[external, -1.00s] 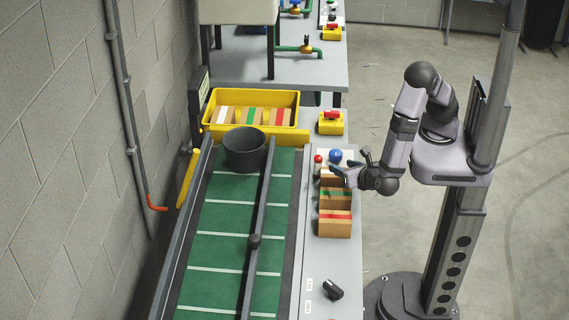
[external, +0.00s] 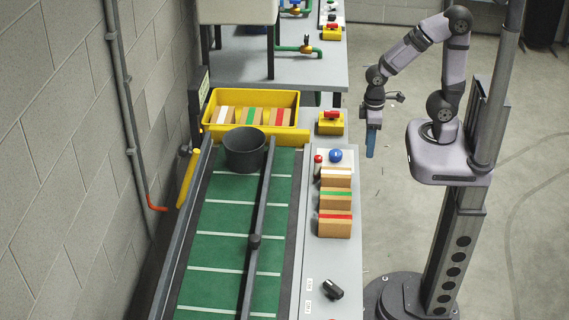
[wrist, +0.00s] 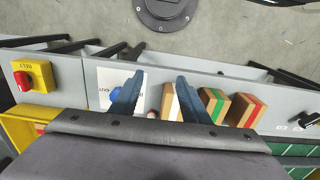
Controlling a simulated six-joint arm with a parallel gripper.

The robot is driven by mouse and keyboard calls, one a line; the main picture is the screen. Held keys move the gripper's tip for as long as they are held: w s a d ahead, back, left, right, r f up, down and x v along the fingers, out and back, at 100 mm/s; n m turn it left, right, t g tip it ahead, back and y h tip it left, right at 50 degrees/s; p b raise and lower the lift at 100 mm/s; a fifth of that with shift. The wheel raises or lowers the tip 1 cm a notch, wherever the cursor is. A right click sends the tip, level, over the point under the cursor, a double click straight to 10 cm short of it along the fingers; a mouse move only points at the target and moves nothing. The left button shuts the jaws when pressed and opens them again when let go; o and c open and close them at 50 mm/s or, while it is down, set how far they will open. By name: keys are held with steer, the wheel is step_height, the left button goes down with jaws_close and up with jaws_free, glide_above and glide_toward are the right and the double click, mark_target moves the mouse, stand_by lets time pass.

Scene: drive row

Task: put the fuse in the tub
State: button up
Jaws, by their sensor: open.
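A dark grey round tub (external: 245,150) stands upright on the far end of the green conveyor; I cannot see its inside well. No object is clearly recognisable as the fuse. A small red-topped piece (external: 318,160) stands beside a blue ball (external: 336,155) at the white card on the side table, too small to tell what it is. My gripper (external: 372,143) points down with blue fingers, just off the right edge of the side table. In the wrist view my gripper (wrist: 160,76) has its fingers apart with nothing between them.
Wooden blocks with white, green and red stripes (external: 336,224) line the side table. A yellow bin (external: 300,108) holds similar blocks beyond the conveyor. A yellow box with a red switch (external: 331,122) and a black knob (external: 332,290) sit on the table. A dark rail (external: 256,215) runs along the conveyor.

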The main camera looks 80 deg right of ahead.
stand_by(0.4)
steer(key=n+t+h+p, duration=0.2)
steer(key=n+t+h, duration=0.8)
steer(key=n, duration=1.5)
glide_toward(321, 160)
steer(key=shift+w+d+f+g+h, duration=0.1)
steer(key=shift+w+g+h, duration=0.7)
steer(key=shift+w+g, duration=0.3)
steer(key=shift+p+x, duration=0.55)
steer(key=shift+x, duration=0.9)
steer(key=shift+p+x, duration=0.9)
steer(key=shift+x, duration=1.3)
steer(key=shift+s+f, duration=0.1)
steer(key=shift+f, duration=0.1)
